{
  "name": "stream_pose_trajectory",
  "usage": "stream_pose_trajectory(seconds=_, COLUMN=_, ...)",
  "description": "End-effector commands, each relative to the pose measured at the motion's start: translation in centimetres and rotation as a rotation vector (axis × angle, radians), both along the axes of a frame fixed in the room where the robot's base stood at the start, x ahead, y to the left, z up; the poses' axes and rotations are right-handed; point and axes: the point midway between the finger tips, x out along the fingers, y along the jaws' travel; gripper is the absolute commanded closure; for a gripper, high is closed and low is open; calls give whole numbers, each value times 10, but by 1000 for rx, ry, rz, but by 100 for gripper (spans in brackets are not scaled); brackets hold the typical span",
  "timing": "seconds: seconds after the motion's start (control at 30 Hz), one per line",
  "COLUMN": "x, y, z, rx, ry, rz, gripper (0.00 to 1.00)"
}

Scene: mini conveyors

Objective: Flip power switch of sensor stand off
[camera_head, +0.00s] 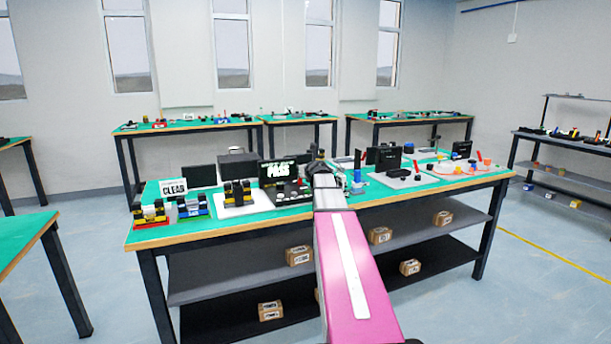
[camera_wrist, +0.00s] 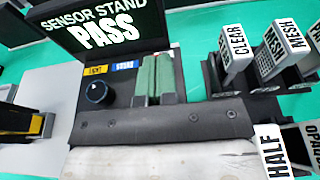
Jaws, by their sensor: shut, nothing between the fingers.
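The sensor stand has a dark screen (camera_wrist: 105,30) reading "SENSOR STAND PASS"; the screen also shows in the head view (camera_head: 277,172). I cannot make out the power switch; the fingers cover part of the panel. My gripper (camera_wrist: 159,62) is shut and empty, its two greenish fingers side by side over the panel, right of the knob and below the screen. I cannot tell whether they touch the panel. In the head view my gripper (camera_head: 325,180) is small and unclear.
Upright cards marked CLEAR (camera_wrist: 232,45) and MESH (camera_wrist: 272,52) stand in holders close on the right, with a HALF card (camera_wrist: 272,150) nearer. A black and yellow device (camera_wrist: 30,125) is at the left. The green table (camera_head: 230,222) holds other small stations.

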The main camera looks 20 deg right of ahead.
Motion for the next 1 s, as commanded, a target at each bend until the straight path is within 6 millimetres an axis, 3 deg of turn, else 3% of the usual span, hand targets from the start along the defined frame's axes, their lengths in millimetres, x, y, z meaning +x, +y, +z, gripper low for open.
stream_pose_trajectory(seconds=0.5, x=38, y=1, z=10, rx=-1, ry=-1, rz=0, gripper=100)
stream_pose_trajectory(seconds=0.77, x=34, y=1, z=10, rx=-1, ry=0, rz=0, gripper=100)
stream_pose_trajectory(seconds=1.0, x=6, y=-8, z=20, rx=0, ry=-1, rz=2, gripper=100)
